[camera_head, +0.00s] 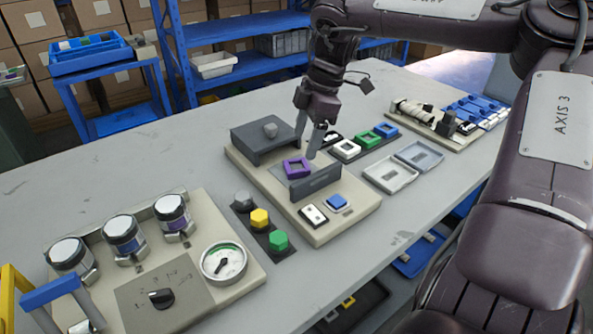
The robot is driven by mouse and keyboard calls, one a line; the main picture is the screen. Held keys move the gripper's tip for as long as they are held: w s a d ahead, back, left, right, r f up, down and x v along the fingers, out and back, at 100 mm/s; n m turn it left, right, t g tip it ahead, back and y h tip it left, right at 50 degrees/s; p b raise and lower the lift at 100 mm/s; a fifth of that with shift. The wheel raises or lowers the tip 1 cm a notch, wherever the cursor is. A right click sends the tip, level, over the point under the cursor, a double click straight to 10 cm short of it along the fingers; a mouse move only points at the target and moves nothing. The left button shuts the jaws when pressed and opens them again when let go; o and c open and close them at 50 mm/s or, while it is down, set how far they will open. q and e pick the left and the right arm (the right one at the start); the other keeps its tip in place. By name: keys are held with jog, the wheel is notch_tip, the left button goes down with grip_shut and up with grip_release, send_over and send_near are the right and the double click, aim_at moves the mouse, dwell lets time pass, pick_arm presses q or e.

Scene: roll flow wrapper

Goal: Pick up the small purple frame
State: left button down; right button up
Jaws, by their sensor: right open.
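The small purple frame (296,167) lies on the beige board (356,209), between a dark grey box and an upright dark grey plate. My right gripper (308,142) comes down from above, just over and slightly right of the frame. Its two fingers are apart, with nothing seen between them. One finger is near the far edge of the frame and the other is near the upright plate. Whether a finger touches the frame, I cannot tell. My left gripper is not in view.
The dark grey box (262,139) and upright plate (315,184) flank the frame. White, green and blue frames (369,139) stand behind, beside two grey trays (390,174). A board with jars and a gauge (223,262) is at the left. The table's far left is clear.

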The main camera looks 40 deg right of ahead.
aim_at(296, 167)
jog(key=x, duration=0.6)
jog(key=shift+w+f+b, duration=0.1)
jog(key=shift+f+b, duration=0.05)
jog(key=shift+b, duration=0.2)
jog(key=c, duration=1.1)
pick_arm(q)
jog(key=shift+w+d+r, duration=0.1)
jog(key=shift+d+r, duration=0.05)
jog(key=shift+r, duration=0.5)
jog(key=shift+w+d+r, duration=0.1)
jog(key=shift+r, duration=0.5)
pick_arm(e)
jog(key=shift+c, duration=0.2)
